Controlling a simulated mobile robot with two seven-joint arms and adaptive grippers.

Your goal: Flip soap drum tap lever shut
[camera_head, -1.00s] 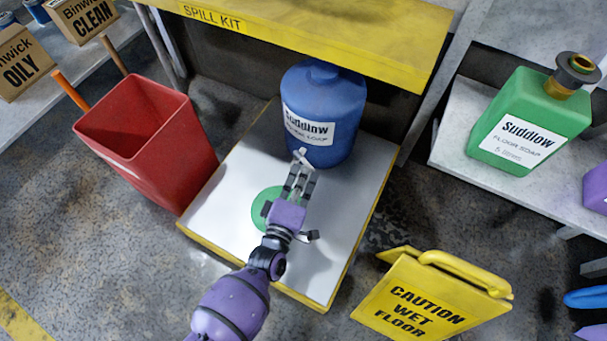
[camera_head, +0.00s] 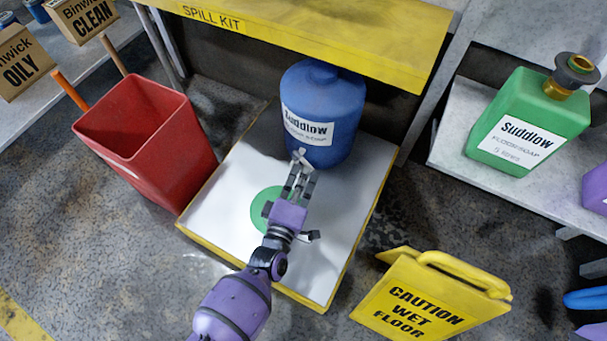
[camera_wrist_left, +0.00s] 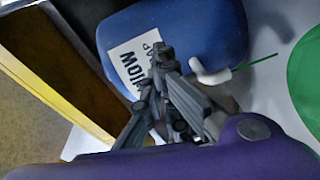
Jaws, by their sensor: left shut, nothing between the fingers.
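The blue soap drum (camera_head: 335,95) stands upright at the back of a white-topped, yellow-edged platform (camera_head: 215,195). A pale tap lever (camera_head: 301,157) shows low on its front. My left gripper (camera_head: 303,172) is shut and empty, with its fingertips right by the tap; I cannot tell whether they touch it. In the left wrist view the gripper (camera_wrist_left: 165,65) is in front of the drum (camera_wrist_left: 190,30), with the white tap part (camera_wrist_left: 210,75) just right of the fingers. A thin green line (camera_wrist_left: 258,61) runs from the tap toward a green patch (camera_wrist_left: 308,75). My right gripper is out of view.
The green patch lies on the platform (camera_head: 262,208). A red bin (camera_head: 145,135) stands left, a yellow caution sign (camera_head: 425,300) front right. A yellow spill kit shelf (camera_head: 330,38) overhangs the drum. A green jug (camera_head: 530,120) stands on the right shelf.

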